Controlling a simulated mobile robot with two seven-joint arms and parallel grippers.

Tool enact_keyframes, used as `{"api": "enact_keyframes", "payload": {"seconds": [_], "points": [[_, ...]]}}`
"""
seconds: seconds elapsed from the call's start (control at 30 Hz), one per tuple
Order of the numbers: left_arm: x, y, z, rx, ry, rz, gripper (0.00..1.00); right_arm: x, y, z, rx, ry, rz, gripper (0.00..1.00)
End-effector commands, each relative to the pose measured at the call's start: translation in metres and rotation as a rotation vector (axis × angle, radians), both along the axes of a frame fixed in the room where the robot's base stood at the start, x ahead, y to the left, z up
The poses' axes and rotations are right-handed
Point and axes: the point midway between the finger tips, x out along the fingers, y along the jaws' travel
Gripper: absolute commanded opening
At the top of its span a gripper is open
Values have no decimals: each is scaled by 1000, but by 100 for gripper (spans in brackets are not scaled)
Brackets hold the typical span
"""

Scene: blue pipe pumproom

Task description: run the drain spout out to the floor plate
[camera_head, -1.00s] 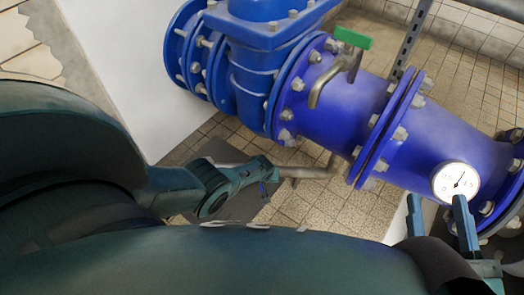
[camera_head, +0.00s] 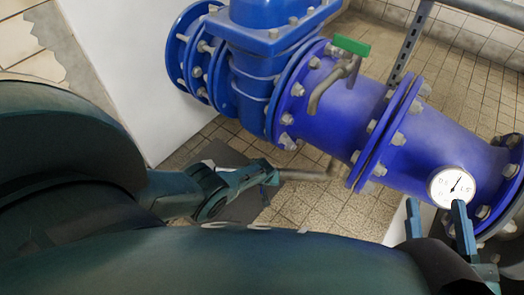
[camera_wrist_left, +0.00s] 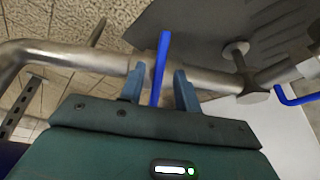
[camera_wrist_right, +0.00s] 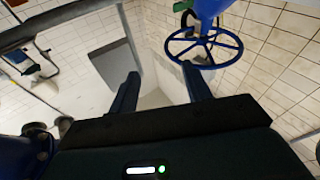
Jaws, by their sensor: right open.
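The drain spout, a grey metal pipe (camera_head: 304,174), sticks out low beside the big blue pipe. It crosses the left wrist view (camera_wrist_left: 75,54) and bends at the left. A thin blue rod (camera_wrist_left: 162,58) stands at the pipe, between the fingers of my left gripper (camera_wrist_left: 159,84). These fingers are apart, with a narrow gap on each side of the rod. In the head view my left gripper (camera_head: 268,173) is at the spout, its fingertips partly hidden. The dark floor plate (camera_head: 240,208) lies below it. My right gripper (camera_head: 438,221) is open and empty near the gauge.
The blue flanged pipe (camera_head: 325,110) fills the upper right, with a green-handled tap (camera_head: 351,46) and a round gauge (camera_head: 453,186). A white block (camera_head: 140,60) stands at left. A blue handwheel (camera_wrist_right: 204,48) shows in the right wrist view. Tiled floor (camera_head: 306,205) is bare beyond the plate.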

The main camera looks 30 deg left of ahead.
Motion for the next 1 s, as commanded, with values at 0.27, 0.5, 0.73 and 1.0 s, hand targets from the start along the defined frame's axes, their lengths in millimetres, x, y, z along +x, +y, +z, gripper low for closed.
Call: {"api": "enact_keyframes", "payload": {"seconds": [0.27,0.5,0.73,1.0], "points": [[-15,-9,49,-2,1,2,33,-4,-10,0,-134,42,-54,49],[-27,-17,83,-2,0,1,33,-1,-23,-1,-178,255,-105,49],[-36,-22,104,-1,2,0,33,-6,-29,-7,-194,433,-113,49],[-38,-24,109,0,2,0,33,-9,-30,-11,-201,493,-109,49]]}}
